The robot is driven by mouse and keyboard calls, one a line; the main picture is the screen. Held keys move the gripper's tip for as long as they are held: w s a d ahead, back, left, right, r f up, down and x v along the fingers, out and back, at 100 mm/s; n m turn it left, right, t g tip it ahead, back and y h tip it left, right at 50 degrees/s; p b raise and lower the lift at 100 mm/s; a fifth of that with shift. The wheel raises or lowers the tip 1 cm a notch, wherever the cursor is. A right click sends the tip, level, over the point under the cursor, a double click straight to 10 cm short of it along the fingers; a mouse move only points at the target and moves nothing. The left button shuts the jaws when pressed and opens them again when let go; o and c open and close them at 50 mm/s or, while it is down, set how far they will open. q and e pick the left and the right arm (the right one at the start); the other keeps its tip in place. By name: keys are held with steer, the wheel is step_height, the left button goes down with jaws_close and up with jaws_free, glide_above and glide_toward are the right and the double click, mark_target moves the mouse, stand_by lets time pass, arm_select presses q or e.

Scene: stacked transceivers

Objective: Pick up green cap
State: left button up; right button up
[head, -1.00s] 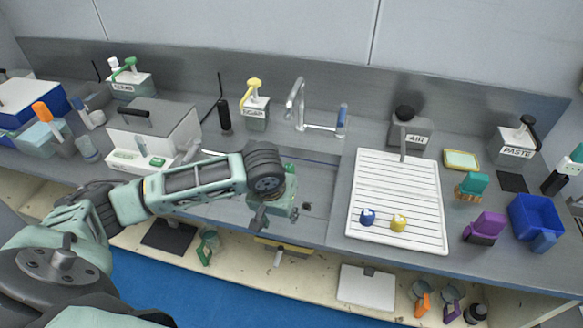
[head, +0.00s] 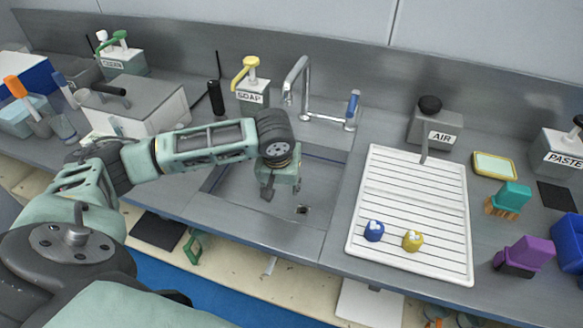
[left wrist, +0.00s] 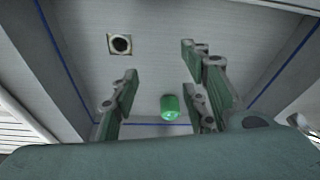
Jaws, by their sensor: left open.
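The green cap (left wrist: 170,107) shows in the left wrist view as a small green cylinder on the grey sink floor, between the fingers of my left gripper and apart from them. In the head view I do not see the cap; my left gripper (head: 281,192) seems to hide it. My left gripper, also in the left wrist view (left wrist: 160,85), is open and empty, pointing down over the sink (head: 232,211). The drain (left wrist: 119,44) lies beyond the cap in the left wrist view. My right gripper is not in view.
The faucet (head: 299,82) stands behind the sink. A white ribbed drying board (head: 410,195) with a blue cap (head: 373,231) and a yellow cap (head: 412,241) lies to the right. The soap dispenser (head: 252,93) and a grey box (head: 135,105) stand to the back left.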

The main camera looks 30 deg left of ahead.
arm_select(q)
steer(key=w+a, duration=0.1)
steer(key=w, duration=0.2)
steer(key=w+a+p, duration=0.1)
steer(key=w+a, duration=0.1)
steer(key=w, duration=0.1)
steer(key=w+a, duration=0.1)
steer(key=w, duration=0.3)
steer(key=shift+w+a+r+p, duration=0.1)
steer(key=shift+a+r+p, duration=0.05)
steer(key=shift+a+p, duration=0.25)
steer(key=x, duration=0.5)
steer(key=shift+w+a, duration=0.15)
steer(key=shift+w, duration=0.05)
steer(key=shift+c, duration=0.3)
jaws_close()
